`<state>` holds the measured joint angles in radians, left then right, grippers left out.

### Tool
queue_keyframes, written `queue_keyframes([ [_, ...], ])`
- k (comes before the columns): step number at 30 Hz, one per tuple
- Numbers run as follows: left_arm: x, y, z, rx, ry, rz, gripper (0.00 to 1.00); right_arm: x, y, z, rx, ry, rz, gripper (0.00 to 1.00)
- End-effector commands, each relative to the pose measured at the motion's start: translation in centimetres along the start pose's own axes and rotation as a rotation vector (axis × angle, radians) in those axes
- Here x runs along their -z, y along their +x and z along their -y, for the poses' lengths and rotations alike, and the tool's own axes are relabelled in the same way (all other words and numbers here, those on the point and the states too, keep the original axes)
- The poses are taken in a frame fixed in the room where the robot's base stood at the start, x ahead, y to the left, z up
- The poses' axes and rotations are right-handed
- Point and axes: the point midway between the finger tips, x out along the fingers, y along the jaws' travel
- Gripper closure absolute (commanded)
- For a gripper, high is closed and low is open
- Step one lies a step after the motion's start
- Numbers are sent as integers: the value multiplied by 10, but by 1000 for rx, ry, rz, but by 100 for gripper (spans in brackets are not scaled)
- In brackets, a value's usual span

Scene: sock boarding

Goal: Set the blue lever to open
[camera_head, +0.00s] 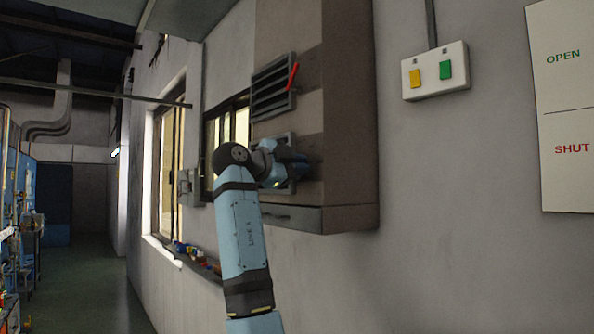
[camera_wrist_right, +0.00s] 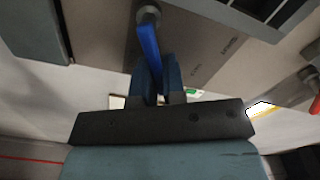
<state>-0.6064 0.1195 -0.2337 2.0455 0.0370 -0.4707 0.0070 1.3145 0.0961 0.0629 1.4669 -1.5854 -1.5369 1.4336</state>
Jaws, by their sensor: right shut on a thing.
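The blue lever (camera_wrist_right: 148,42) shows in the right wrist view, running from a round grey pivot at the top down between my gripper's fingers. My right gripper (camera_wrist_right: 158,78) is shut on its lower end. In the head view my right gripper (camera_head: 290,168) is at the front of the brown wall cabinet (camera_head: 345,120), below the louvred vent. There the arm and gripper hide most of the lever. A sign (camera_head: 567,105) on the wall reads OPEN at the top and SHUT at the bottom. My left gripper is not in view.
A red lever (camera_head: 292,77) sits on the louvred vent (camera_head: 270,92) above my gripper. A white switch box (camera_head: 435,71) with yellow and green switches is right of the cabinet. A ledge (camera_head: 300,218) runs along the cabinet's bottom. Windows and small coloured items are at left.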

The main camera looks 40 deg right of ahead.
Motion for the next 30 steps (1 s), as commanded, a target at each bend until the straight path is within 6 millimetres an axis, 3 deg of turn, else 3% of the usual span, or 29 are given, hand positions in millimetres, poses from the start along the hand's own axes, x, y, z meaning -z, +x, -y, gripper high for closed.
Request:
queue_keyframes([
  [10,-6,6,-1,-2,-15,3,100,0,0,-7,0,142,0,100],
  [25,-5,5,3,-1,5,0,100,0,0,-7,-1,165,0,100],
  [27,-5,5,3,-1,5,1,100,0,0,-7,-1,165,0,78],
  [29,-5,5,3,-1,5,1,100,0,0,-7,-1,164,0,64],
  [30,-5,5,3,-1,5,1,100,0,0,-7,-1,164,0,64],
])
